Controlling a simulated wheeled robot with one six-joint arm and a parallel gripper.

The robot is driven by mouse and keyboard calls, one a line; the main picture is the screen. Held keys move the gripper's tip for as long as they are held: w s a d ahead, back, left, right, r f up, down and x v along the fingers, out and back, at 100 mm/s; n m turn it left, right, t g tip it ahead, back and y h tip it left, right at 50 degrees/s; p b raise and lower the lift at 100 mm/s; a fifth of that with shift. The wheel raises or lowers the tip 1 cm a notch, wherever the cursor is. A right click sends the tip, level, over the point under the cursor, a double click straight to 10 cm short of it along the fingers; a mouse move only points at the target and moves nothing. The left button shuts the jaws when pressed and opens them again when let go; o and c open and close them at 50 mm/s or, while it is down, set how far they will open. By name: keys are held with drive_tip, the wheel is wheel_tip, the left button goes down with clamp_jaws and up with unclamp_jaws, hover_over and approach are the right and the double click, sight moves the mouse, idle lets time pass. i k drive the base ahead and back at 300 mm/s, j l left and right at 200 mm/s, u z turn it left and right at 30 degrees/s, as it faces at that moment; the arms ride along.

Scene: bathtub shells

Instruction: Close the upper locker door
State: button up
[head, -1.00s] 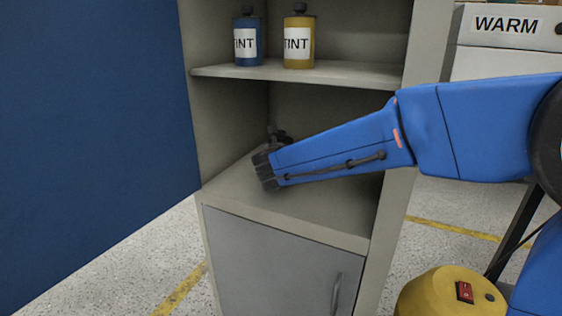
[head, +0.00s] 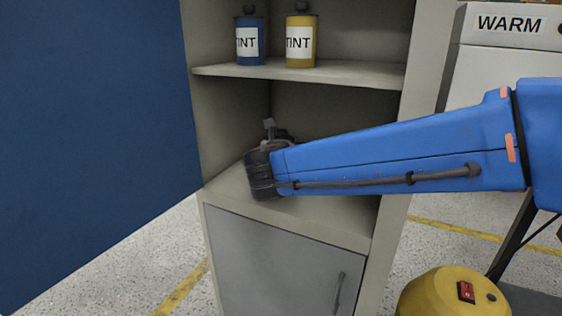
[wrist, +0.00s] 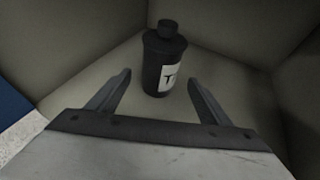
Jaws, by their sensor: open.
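The upper locker door (head: 90,130) is the large blue panel at the left of the head view. It stands swung wide open, away from the locker's left side. The locker (head: 223,160) is beige, with its upper compartment exposed. My arm reaches across from the right into the space below the shelf, and its dark wrist is over the compartment floor. In the wrist view my gripper (wrist: 158,86) is open and empty. A dark bottle (wrist: 163,57) with a white label stands ahead, between the lines of the fingers. The fingers are hidden or unclear in the head view.
A blue TINT can (head: 249,40) and a yellow TINT can (head: 300,40) stand on the shelf (head: 330,73). The grey lower door (head: 280,265) is shut. A WARM-labelled unit (head: 495,50) stands at the right. Speckled floor lies around the locker.

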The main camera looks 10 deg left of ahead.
sight(98, 142)
drive_tip(key=k, duration=1)
